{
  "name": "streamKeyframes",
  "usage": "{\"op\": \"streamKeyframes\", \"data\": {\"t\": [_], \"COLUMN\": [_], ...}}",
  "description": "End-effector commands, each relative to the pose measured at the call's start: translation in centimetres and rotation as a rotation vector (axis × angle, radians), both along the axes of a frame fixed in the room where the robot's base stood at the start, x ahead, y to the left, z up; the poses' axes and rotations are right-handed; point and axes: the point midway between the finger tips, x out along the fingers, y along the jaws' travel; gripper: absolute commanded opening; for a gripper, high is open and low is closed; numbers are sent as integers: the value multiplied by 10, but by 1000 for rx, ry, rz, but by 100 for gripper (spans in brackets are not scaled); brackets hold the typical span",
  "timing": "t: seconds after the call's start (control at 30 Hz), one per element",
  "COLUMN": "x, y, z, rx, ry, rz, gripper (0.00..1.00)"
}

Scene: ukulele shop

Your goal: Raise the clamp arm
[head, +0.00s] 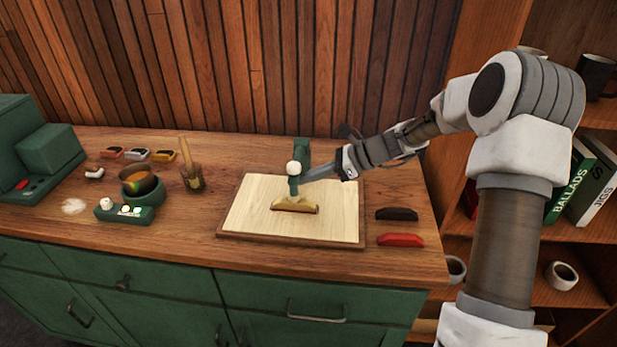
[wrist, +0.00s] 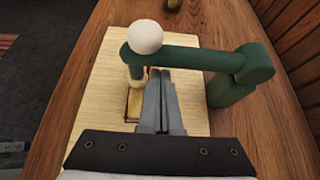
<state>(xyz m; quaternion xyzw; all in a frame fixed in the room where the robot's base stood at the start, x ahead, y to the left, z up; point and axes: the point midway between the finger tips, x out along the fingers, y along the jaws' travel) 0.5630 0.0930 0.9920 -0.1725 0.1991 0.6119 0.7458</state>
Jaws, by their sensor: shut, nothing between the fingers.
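The green clamp (head: 302,150) stands on a pale wooden board (head: 245,205). Its clamp arm (wrist: 190,58) lies level from the post (wrist: 236,88), with a white ball knob (wrist: 145,37) at its free end. A pad below the knob sits over a small brown wooden piece (head: 295,206), which shows only partly in the wrist view (wrist: 133,105). My gripper (head: 308,177) is shut and empty, close beside the knob end. In the wrist view its fingertips (wrist: 160,72) meet the near edge of the clamp arm; I cannot tell whether they touch it or are beneath it.
A black piece (head: 397,214) and a red piece (head: 401,240) lie right of the board. The board's front is clear.

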Motion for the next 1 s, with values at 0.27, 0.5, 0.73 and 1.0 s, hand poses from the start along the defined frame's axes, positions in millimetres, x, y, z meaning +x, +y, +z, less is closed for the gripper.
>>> {"op": "streamKeyframes", "data": {"t": [0.27,0.5,0.73,1.0], "x": [-1,-1,-1,0], "y": [1,0,1,1], "z": [7,10,14,25], "rx": [10,13,20,35], "ry": [44,69,100,158], "rz": [1,1,1,1], "gripper": [0,0,0,0]}}
